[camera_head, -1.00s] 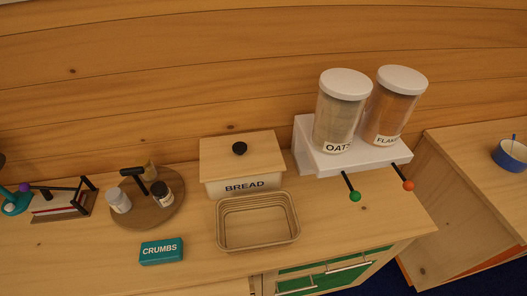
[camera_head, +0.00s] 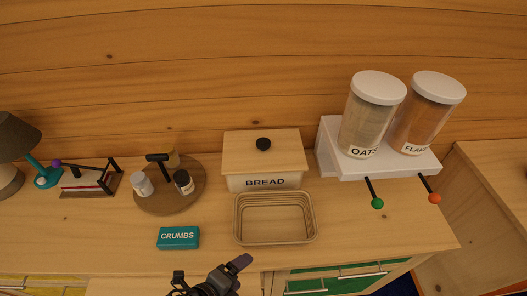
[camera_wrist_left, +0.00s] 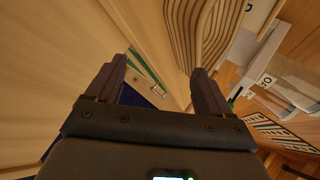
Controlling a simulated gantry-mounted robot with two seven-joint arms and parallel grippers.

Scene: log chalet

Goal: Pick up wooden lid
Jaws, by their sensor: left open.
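The wooden lid (camera_head: 240,154) has a black round knob (camera_head: 263,144). It lies on the white bin marked BREAD (camera_head: 284,181), at the back of the counter against the log wall. My left gripper (camera_head: 240,264) is low in the head view, at the counter's front edge, in front of the bin and well apart from the lid. In the left wrist view its two fingers (camera_wrist_left: 158,82) are spread with nothing between them. The lid cannot be made out in the wrist view. My right gripper is not in view.
An empty ribbed basket (camera_head: 240,240) stands right in front of the bin and also shows in the wrist view (camera_wrist_left: 180,30). A teal CRUMBS box (camera_head: 178,238) and a round wooden tray (camera_head: 160,203) with jars are left. A white dispenser stand (camera_head: 385,168) with two canisters is right.

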